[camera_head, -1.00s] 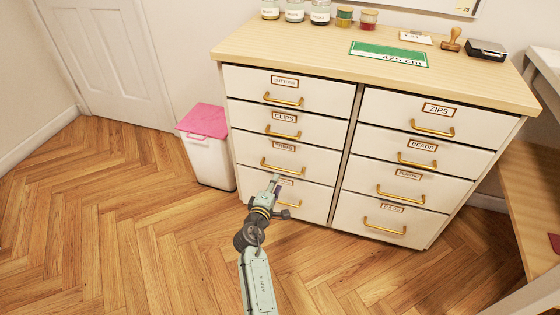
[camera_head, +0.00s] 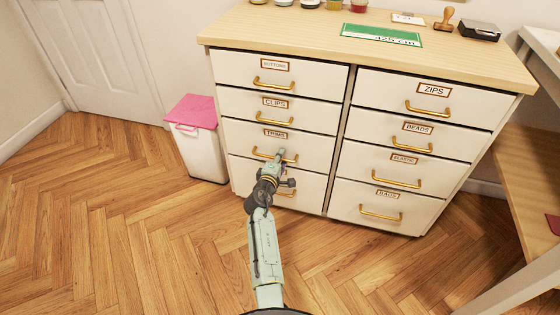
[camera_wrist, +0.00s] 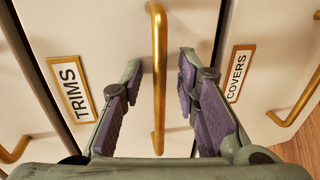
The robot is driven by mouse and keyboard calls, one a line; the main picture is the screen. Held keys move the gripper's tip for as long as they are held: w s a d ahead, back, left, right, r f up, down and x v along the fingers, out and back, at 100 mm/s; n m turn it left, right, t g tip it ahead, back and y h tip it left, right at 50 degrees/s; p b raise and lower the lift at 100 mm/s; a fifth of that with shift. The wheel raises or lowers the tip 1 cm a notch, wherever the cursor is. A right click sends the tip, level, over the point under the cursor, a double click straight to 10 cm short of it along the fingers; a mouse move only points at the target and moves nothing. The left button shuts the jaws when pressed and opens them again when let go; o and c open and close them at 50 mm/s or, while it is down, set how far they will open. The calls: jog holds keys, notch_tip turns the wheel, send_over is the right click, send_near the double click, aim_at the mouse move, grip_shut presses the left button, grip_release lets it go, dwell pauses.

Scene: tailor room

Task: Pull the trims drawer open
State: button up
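The trims drawer (camera_head: 240,134) is in the left column of the white cabinet, third from the top, and its front looks flush with its neighbours. Its brass handle (camera_head: 262,154) is a horizontal bar. My gripper (camera_head: 281,156) is at the right part of this handle. In the wrist view the TRIMS label (camera_wrist: 70,88) is left of the handle (camera_wrist: 158,75), which runs between the two open purple-padded fingers (camera_wrist: 156,90). A gap shows between the handle and each finger. My gripper partly hides the drawer below, labelled COVERS (camera_wrist: 239,73).
The clips drawer (camera_head: 240,104) is directly above and the right column (camera_head: 380,163) stands beside. A white bin with a pink lid (camera_head: 200,145) is left of the cabinet. A wooden table (camera_head: 530,185) is at the right. The floor (camera_head: 130,240) in front is clear.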

grip_shut()
dwell(0.3)
dwell(0.6)
